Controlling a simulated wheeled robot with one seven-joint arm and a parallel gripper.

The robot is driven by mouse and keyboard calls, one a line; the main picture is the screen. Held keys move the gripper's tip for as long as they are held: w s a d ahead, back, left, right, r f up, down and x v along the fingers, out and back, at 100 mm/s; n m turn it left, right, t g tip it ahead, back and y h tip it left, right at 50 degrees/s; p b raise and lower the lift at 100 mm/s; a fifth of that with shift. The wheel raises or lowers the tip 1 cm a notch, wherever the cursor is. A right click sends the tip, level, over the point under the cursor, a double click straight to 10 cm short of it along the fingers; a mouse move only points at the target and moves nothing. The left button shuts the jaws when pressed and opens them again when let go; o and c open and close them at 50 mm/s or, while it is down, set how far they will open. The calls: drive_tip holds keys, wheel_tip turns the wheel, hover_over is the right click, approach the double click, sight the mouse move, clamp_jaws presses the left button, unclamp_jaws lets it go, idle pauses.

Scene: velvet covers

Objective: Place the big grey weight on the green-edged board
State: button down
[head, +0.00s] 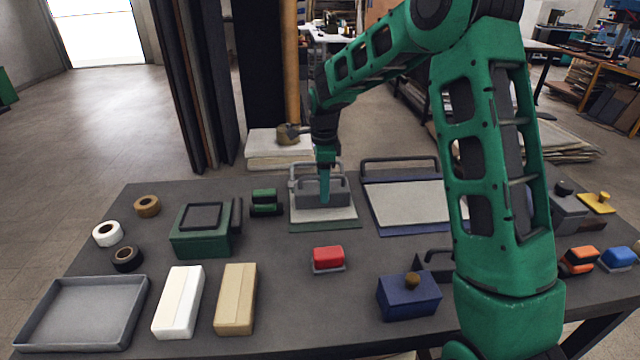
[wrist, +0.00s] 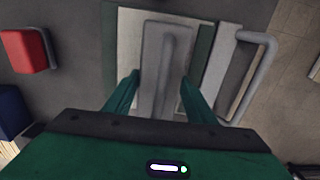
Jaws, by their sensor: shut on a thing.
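The big grey weight (head: 340,192) is a long block with a bar handle on top. My gripper (head: 325,196) is shut on it; in the wrist view the weight (wrist: 154,75) sits between my two green fingers (wrist: 160,95). The green-edged board (head: 340,226) lies flat on the table directly under the weight, with a pale surface and a grey bar frame at its back. The board's green edge also shows in the wrist view (wrist: 203,50). I cannot tell whether the weight touches the board. My fingers hide part of the weight.
A blue-edged board (head: 405,205) with a dark bar lies just to the right. A small green weight (head: 264,203) is close on the left. A red block (head: 327,259) stands in front. A grey tray (head: 85,312) is at the front left.

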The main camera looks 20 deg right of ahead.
drive_tip(key=shift+w+r, duration=0.1)
drive_tip(key=c, duration=0.8)
unclamp_jaws()
wheel_tip(320, 180, up, 10)
drive_tip(key=shift+r, duration=0.95)
drive_tip(key=shift+s+d, duration=0.1)
drive_tip(key=shift+s, duration=0.1)
